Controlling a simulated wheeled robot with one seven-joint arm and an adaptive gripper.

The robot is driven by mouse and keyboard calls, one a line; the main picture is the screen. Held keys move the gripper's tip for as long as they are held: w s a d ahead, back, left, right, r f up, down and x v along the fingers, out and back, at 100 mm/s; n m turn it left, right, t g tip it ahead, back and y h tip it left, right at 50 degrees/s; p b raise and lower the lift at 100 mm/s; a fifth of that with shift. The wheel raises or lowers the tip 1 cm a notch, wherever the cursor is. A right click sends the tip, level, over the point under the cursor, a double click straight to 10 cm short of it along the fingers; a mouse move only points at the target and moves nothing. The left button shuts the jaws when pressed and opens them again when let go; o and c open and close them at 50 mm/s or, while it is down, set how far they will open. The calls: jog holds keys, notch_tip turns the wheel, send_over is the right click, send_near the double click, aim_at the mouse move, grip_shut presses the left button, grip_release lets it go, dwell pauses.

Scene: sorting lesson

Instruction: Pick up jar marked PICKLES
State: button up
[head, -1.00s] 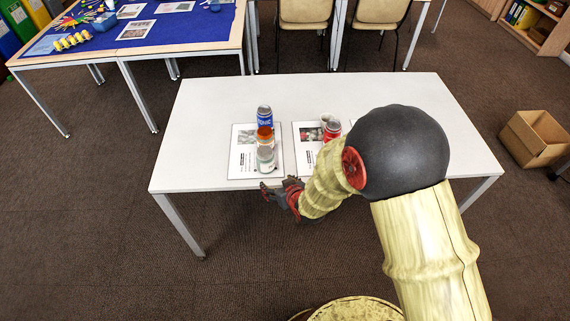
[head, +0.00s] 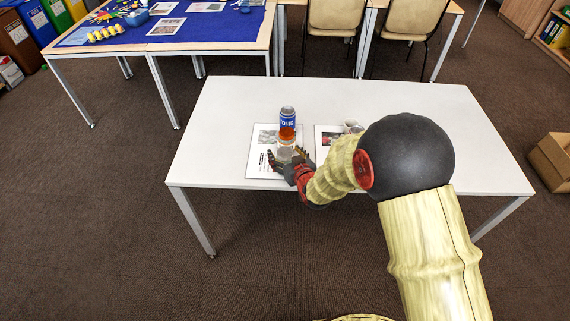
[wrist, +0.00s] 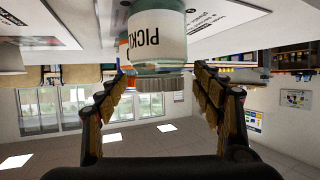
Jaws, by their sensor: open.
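The jar with a label reading "PICK" (wrist: 157,40), the rest of the word cut off, appears upside down in the wrist view. It has a greenish body and a grey ridged lid, and sits between my spread fingers. In the head view the jar (head: 285,147) stands upright on the left printed sheet, partly hidden by my fingers. My gripper (head: 287,159) is open, with one finger on either side of the jar. In the wrist view my gripper (wrist: 160,92) shows gaps beside the lid; I cannot tell whether it touches the body.
An orange-topped container (head: 287,132) and a blue can (head: 288,116) stand close behind the jar. Further containers (head: 351,127) on the right sheet are partly hidden by my arm. The white table (head: 225,110) is clear at left and back. A cardboard box (head: 553,160) is on the floor.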

jog(key=shift+w+a, duration=0.1)
jog(key=shift+w, duration=0.15)
jog(key=shift+c, duration=1.1)
jog(key=shift+f, duration=0.1)
jog(key=c, duration=1.1)
jog(key=shift+s, duration=0.1)
jog(key=shift+c, duration=0.6)
